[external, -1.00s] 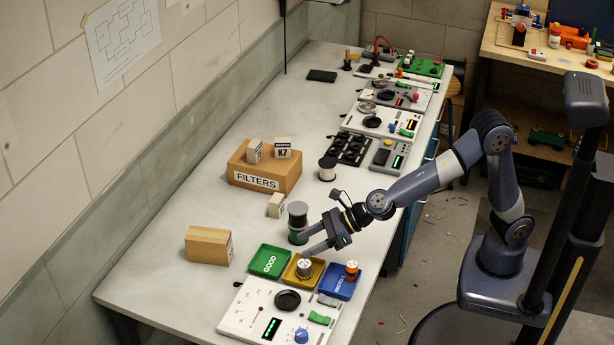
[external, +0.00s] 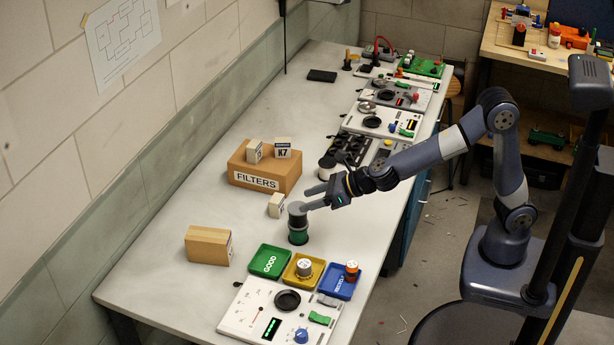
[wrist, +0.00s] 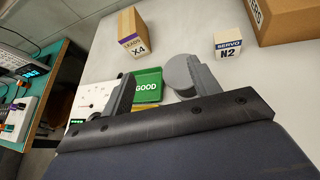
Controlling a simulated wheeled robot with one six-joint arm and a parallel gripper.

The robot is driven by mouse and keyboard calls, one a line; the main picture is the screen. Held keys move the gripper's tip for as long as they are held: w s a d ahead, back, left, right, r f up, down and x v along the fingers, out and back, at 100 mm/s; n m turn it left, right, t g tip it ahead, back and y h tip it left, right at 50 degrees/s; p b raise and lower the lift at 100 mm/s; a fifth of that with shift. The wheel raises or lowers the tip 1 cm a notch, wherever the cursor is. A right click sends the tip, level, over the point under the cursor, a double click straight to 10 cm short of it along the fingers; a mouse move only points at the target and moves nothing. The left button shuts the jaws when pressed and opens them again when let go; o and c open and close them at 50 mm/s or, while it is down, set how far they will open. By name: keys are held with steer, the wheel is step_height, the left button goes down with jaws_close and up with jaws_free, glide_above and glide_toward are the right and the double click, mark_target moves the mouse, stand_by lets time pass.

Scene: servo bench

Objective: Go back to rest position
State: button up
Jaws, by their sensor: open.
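My gripper (external: 316,196) is open and empty, raised over the bench just right of a grey-topped green cylinder (external: 298,231). In the wrist view my gripper's fingers (wrist: 155,88) stand apart, with the green GOOD tray (wrist: 148,82) visible between them. The green tray (external: 258,262) looks empty in the external view. A white-topped cylinder (external: 304,267) stands in the yellow tray (external: 291,280). An orange-and-white cylinder (external: 351,270) stands in the blue tray (external: 335,291).
A FILTERS box (external: 262,181) with small blocks on top, a SERVO N2 block (wrist: 229,45) and a LEADS X4 box (wrist: 131,32) stand on the bench. A control panel (external: 240,310) lies at the near end. The bench's left side has bare room.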

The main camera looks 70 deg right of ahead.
steer(key=d+f+m+h, duration=0.2)
steer(key=d+m+h, duration=0.1)
steer(key=d, duration=1.2)
steer(key=shift+f+m+h+p, duration=0.4)
steer(key=shift+m+p, duration=0.05)
steer(key=shift+m, duration=0.15)
steer(key=shift+d, duration=0.1)
